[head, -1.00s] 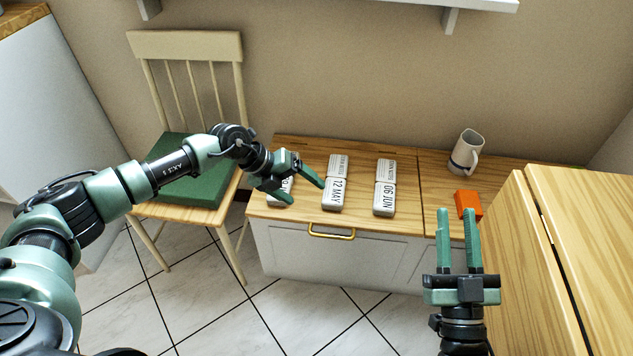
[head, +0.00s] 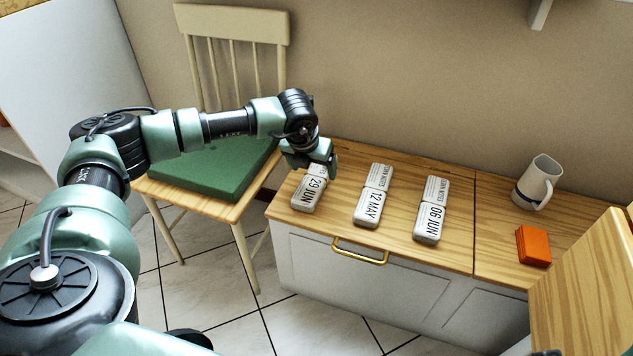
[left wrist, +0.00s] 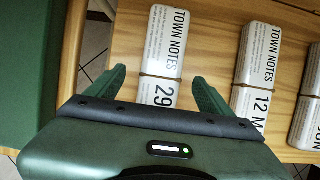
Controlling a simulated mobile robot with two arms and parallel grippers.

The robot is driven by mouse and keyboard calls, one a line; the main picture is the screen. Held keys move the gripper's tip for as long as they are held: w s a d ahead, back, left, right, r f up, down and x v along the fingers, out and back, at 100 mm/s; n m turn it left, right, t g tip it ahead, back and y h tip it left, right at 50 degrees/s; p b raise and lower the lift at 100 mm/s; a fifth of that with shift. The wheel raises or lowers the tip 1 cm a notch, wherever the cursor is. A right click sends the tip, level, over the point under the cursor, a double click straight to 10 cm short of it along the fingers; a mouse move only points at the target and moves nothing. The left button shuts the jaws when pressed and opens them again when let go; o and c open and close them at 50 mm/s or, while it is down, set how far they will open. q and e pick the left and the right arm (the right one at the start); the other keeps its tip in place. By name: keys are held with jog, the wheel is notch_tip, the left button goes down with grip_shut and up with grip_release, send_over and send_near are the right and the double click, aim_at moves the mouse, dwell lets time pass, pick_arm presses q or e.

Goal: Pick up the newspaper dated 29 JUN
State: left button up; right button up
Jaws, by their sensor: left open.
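The newspaper dated 29 JUN (head: 309,193) is a rolled white bundle lying at the left end of the wooden counter top. My left gripper (head: 314,170) is open over its far end. In the left wrist view the open left gripper (left wrist: 157,78) has one finger on each side of this newspaper (left wrist: 165,45), which shows "TOWN NOTES", a band and "29". The rest of the date is hidden there by the gripper body. I cannot tell how high the fingertips are above the counter. My right gripper is not in view.
The 12 MAY newspaper (head: 373,195) and the 06 JUN newspaper (head: 431,210) lie to the right. Further right are a white mug (head: 536,182) and an orange block (head: 533,246). A chair (head: 232,25) with a green cushion (head: 215,170) stands close on the left.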

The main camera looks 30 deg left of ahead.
aim_at(316, 175)
pick_arm(q)
jog(key=b+x, duration=0.1)
jog(key=x, duration=0.3)
jog(key=shift+d+f+b, duration=0.1)
jog(key=shift+f+b, duration=0.1)
jog(key=shift+b, duration=0.1)
jog(key=c, duration=1.6)
jog(key=shift+o, duration=0.2)
jog(key=shift+r, duration=0.15)
